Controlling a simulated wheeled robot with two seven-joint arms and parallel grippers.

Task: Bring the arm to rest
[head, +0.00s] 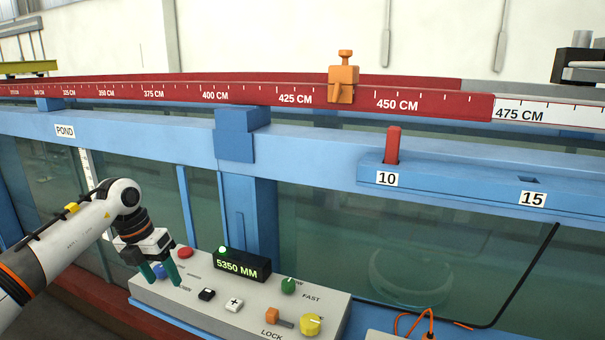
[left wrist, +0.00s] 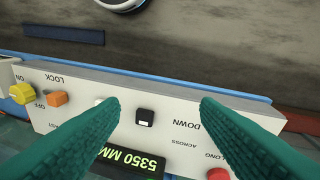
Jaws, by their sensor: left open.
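My left arm (head: 70,237) comes in from the left in the head view. My left gripper (head: 161,273) is over the left end of the grey control panel (head: 200,312), its two teal fingers pointing down. In the left wrist view, the fingers of the left gripper (left wrist: 158,102) are spread apart with nothing between them. The black button (left wrist: 145,117) shows in the gap, lower down on the panel. I cannot tell whether the fingertips touch the panel. My right gripper is not in view.
The panel carries a display (head: 241,265) reading 5350 MM, a red button (head: 185,252), a green knob (head: 288,286), an orange switch (head: 272,315) and a yellow knob (head: 310,325). Behind stand the glass flume wall and blue beam (head: 300,155). An orange cable (head: 414,320) lies right of the panel.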

